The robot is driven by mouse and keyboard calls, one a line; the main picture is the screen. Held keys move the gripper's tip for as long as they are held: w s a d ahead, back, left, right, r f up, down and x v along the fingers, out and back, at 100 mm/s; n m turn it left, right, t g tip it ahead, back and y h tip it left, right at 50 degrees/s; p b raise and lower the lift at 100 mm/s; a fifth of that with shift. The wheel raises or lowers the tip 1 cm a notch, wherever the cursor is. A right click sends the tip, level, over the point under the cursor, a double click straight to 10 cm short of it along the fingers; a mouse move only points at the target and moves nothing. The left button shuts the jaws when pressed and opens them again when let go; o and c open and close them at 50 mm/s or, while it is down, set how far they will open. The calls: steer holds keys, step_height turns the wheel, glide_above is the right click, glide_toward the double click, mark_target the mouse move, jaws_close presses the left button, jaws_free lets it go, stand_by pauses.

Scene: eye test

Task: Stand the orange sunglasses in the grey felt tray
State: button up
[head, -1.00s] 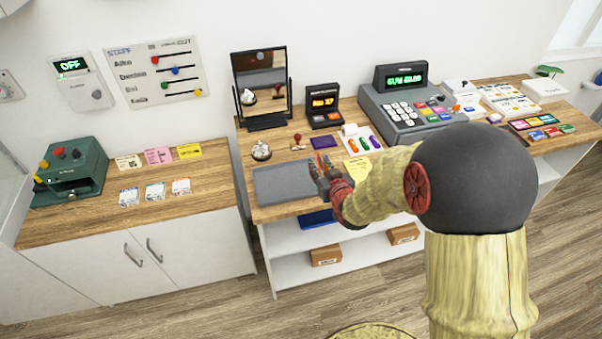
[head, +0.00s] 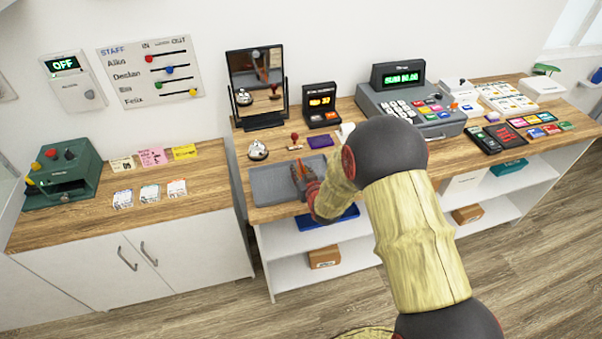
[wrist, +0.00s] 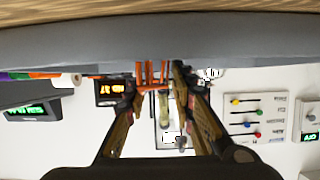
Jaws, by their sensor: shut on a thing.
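The grey felt tray (head: 264,186) lies on the wooden counter, left of the register. My gripper (head: 303,176) is over the tray's right part in the head view, pointing down at it. It is shut on the orange sunglasses (wrist: 151,73), whose thin orange frame shows between the fingertips in the upside-down wrist view. In that view the glasses' far end meets the edge of the grey band of the tray (wrist: 150,42); I cannot tell whether they touch the tray floor. My arm and fingers hide most of the glasses in the head view.
Behind the tray stand a bell (head: 257,150), a red-handled stamp (head: 294,142), a purple pad (head: 319,141) and a mirror (head: 256,85). A small display box (head: 321,105) and the cash register (head: 410,105) are to the right. The tray's left part is empty.

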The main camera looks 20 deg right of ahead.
steer(key=shift+f, duration=0.15)
steer(key=o, duration=0.8)
steer(key=shift+o, duration=0.5)
